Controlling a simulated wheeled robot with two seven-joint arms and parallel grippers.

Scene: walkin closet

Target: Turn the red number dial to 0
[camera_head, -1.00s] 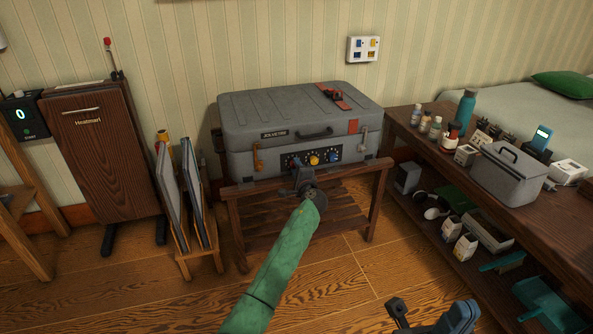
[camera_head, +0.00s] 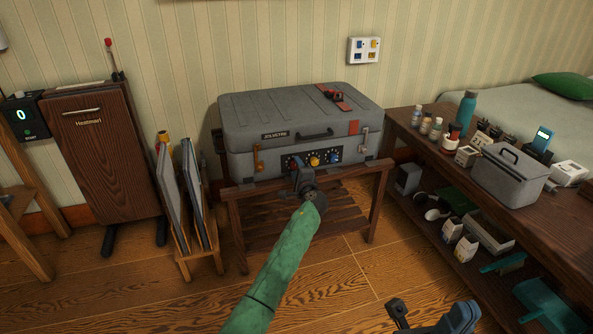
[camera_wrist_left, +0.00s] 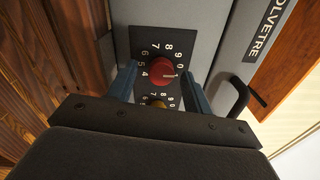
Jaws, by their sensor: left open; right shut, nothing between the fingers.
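The red number dial (camera_wrist_left: 163,71) sits on a black panel (camera_wrist_left: 150,40) ringed with white digits. Its white mark points to the right in the left wrist view, near the 0 and 1; I cannot tell the exact digit. My left gripper (camera_wrist_left: 160,70) is open, with one finger on each side of the dial; contact is unclear. In the head view my left gripper (camera_head: 298,170) is at the front of the grey case (camera_head: 235,140), partly hiding the red dial. My right gripper (camera_head: 432,318) is shut and empty at the bottom edge, partly cut off.
A yellow dial (camera_head: 315,161) and a blue dial (camera_head: 334,157) share the panel, right of the red one. The case stands on a wooden slatted rack (camera_head: 375,190). A bench (camera_head: 440,160) with bottles and boxes is on the right. The floor in front is clear.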

